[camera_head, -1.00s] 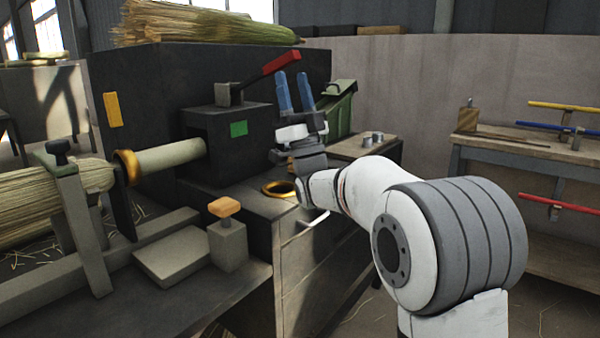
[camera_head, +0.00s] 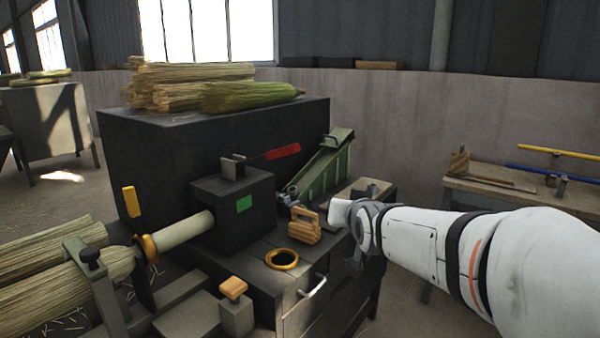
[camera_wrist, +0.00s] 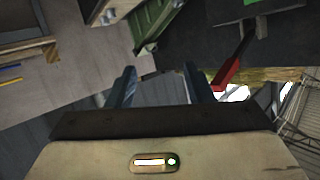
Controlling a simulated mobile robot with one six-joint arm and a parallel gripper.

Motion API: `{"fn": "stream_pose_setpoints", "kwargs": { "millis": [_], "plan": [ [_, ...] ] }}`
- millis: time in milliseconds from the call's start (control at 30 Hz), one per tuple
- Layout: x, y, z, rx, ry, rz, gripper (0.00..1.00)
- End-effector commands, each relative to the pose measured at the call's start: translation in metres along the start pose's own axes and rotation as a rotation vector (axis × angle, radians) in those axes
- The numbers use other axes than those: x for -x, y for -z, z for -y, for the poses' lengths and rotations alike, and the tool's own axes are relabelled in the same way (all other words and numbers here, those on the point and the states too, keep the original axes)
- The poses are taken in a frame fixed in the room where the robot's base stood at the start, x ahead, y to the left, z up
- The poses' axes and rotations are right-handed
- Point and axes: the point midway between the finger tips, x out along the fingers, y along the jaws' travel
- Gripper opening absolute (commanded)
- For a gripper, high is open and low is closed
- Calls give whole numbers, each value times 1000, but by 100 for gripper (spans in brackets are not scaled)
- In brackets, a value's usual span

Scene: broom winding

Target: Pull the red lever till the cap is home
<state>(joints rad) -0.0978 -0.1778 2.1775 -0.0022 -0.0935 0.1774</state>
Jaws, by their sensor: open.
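The red lever (camera_head: 283,151) sticks out to the right from the top of a dark block (camera_head: 232,205) with a green patch. A pale rod (camera_head: 185,230) runs from the block to a brass ring (camera_head: 148,246) at the broom end. I cannot tell which part is the cap. In the wrist view my gripper (camera_wrist: 160,87) is open and empty, with two blue fingers. The lever (camera_wrist: 233,72) shows there beyond the right finger, apparently apart from it. In the head view the fingers cannot be made out clearly.
A wooden handled piece (camera_head: 305,226) and a brass-rimmed hole (camera_head: 282,259) are on the bench by the block. A green chute (camera_head: 325,172) stands behind. Broom straw (camera_head: 190,88) lies on the dark cabinet. A side table (camera_head: 500,182) is at right.

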Motion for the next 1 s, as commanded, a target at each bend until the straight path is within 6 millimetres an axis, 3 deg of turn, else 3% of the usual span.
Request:
{"fn": "stream_pose_setpoints", "kwargs": {
  "millis": [33,167,300,400,500,667,1000],
  "plan": [
    [26,5,-5,10,-27,95,47],
    [83,-31,-25,47,-108,373,47],
    [154,-66,-36,72,-146,658,47],
    [197,-86,-40,81,-156,820,47],
    [227,-99,-41,85,-157,929,47],
    [246,-110,-45,88,-157,1003,47],
    [246,-111,-45,88,-157,1005,47]
  ]
}}
